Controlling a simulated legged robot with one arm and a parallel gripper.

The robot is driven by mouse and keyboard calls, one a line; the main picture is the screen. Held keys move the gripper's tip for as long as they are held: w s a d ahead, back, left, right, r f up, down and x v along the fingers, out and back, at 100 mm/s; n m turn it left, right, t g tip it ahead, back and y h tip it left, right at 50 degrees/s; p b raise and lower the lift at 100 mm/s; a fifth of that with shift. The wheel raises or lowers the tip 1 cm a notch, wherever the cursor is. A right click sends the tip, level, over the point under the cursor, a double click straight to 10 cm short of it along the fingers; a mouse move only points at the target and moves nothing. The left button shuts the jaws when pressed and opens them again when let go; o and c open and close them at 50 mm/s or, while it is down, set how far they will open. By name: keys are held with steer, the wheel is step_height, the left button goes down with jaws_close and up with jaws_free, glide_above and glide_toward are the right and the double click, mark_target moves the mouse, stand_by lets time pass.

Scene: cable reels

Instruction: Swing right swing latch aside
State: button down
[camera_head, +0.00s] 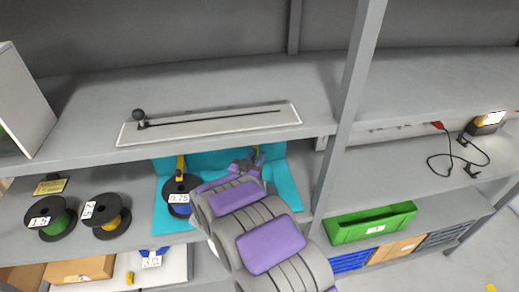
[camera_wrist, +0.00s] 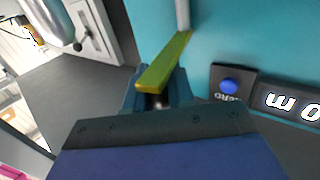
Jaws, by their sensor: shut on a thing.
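The right swing latch is a yellow-green bar (camera_wrist: 166,62) in the wrist view, running from a grey post (camera_wrist: 182,14) down between my fingers. My gripper (camera_wrist: 158,98) is shut on its near end. In the head view my gripper (camera_head: 247,164) is at the right part of the teal stand (camera_head: 283,180), and little of the right latch (camera_head: 256,151) shows past it. The left latch (camera_head: 180,164) is yellow and stands upright above a blue cable reel (camera_head: 178,185) labelled 0.75. My arm hides the stand's middle.
A green spool (camera_head: 56,221) and a yellow spool (camera_head: 107,213) sit on the shelf to the left. A blue button (camera_wrist: 229,86) and a display (camera_wrist: 290,103) are right of my gripper. A shelf upright (camera_head: 345,130) stands right of the stand; a green crate (camera_head: 371,222) lies beyond it.

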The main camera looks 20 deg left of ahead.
steer(key=shift+s+a+r+m+g+h+p, duration=0.15)
steer(key=shift+a+m+h+p, duration=0.3)
steer(key=shift+h+p, duration=0.35)
steer(key=shift+a+r+m+g+h+p, duration=0.1)
steer(key=shift+a+m+h+p, duration=0.45)
steer(key=shift+p, duration=0.4)
steer(key=shift+s+a+r+m+g+h+p, duration=0.15)
steer(key=shift+a+m+h+p, duration=0.2)
steer(key=shift+h+p, duration=0.5)
steer(key=shift+w+d, duration=0.1)
steer(key=shift+d, duration=0.05)
steer(key=c, duration=1.4)
jaws_free()
steer(key=o, duration=0.3)
steer(key=shift+d, duration=0.25)
steer(key=shift+o, duration=0.5)
steer(key=shift+d+f, duration=0.1)
steer(key=shift+f, duration=0.15)
